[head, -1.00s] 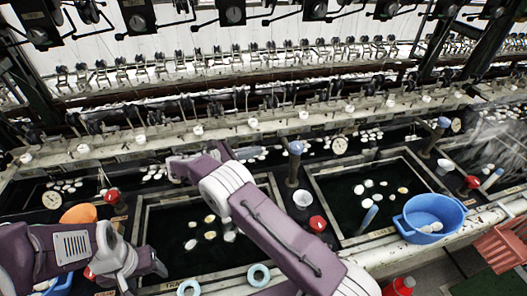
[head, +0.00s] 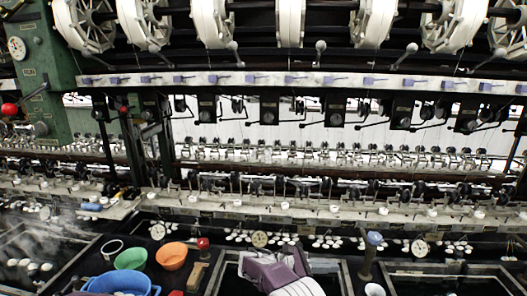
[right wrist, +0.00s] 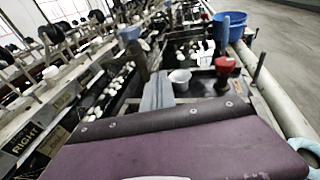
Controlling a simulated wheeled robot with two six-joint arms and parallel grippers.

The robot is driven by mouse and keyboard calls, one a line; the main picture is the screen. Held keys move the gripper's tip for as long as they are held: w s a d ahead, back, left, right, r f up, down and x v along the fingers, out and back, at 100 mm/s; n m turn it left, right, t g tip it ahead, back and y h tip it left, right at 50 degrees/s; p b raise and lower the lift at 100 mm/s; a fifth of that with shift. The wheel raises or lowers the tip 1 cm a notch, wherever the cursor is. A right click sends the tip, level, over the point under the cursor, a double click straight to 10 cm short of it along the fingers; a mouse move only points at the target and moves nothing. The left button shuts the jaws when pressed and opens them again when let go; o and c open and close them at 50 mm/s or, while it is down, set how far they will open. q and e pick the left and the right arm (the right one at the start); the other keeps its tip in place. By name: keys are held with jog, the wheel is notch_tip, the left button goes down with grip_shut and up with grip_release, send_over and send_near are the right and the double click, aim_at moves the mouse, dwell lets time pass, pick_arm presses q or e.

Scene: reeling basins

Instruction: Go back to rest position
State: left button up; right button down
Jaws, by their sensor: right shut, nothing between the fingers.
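My right gripper (head: 256,268) shows at the bottom centre of the head view, purple with a whitish arm link behind it. It is over a dark basin (head: 227,281) and appears empty; its fingertips are small and hard to make out. In the right wrist view, a broad purple part of my own arm fills the bottom. My left gripper is out of view.
Green (head: 131,259) and orange (head: 171,255) bowls and a blue basket (head: 122,281) stand at lower left. A blue-topped post (head: 372,250) stands right of my arm. The reeling machine's ledge (head: 260,207) runs across behind. Open floor (right wrist: 285,45) shows at right in the wrist view.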

jog(key=s+d+r+m+g, duration=0.1)
jog(key=d+r+m+g, duration=0.15)
jog(key=d+r, duration=0.55)
jog(key=s+d+m+y+p, duration=0.1)
jog(key=s+d+m+y, duration=0.2)
jog(key=s+y, duration=0.55)
jog(key=s+a+f+m+y, duration=0.2)
jog(key=s+a+f+m, duration=0.2)
jog(key=s, duration=0.4)
jog(key=s+a+f+m+y, duration=0.3)
jog(key=s+a+f, duration=0.15)
jog(key=s, duration=0.35)
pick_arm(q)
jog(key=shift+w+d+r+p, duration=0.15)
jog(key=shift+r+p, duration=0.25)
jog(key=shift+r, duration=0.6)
pick_arm(e)
jog(key=a+f+m+t+y, duration=0.1)
jog(key=a+f+m+y, duration=0.1)
jog(key=a+f+m, duration=0.2)
jog(key=m, duration=0.3)
jog(key=shift+a+f+t, duration=0.15)
jog(key=shift+a+t, duration=0.1)
jog(key=shift+t, duration=0.1)
